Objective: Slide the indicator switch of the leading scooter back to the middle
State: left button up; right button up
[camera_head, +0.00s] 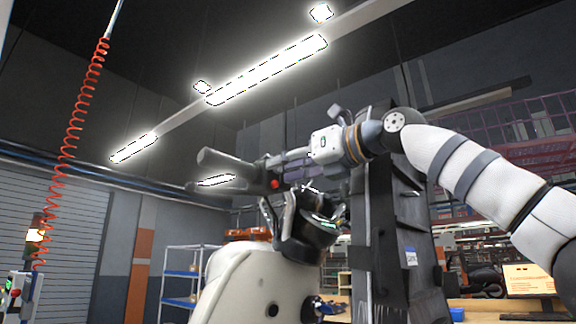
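The scooter has a cream front body (243,287), a dark instrument head (308,230) and a black handlebar grip (228,165) pointing left. A lever (215,182) lies just below the grip. A red button (275,184) shows on the control housing at the grip's inner end. The indicator switch cannot be made out; it is small or hidden near my gripper. My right gripper (275,164) reaches in from the right, pointing left, with its fingers at the control housing. Whether it touches the housing, or is open or shut, cannot be told. My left gripper is out of view.
A tall black upright (392,262) stands right behind the scooter, close under my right wrist. A coiled red hose (70,130) hangs at the left. A blue-shelved rack (182,273) and a workbench with a yellowish screen (528,279) stand behind. Space left of the grip is clear.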

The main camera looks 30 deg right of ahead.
jog(key=v, duration=1.2)
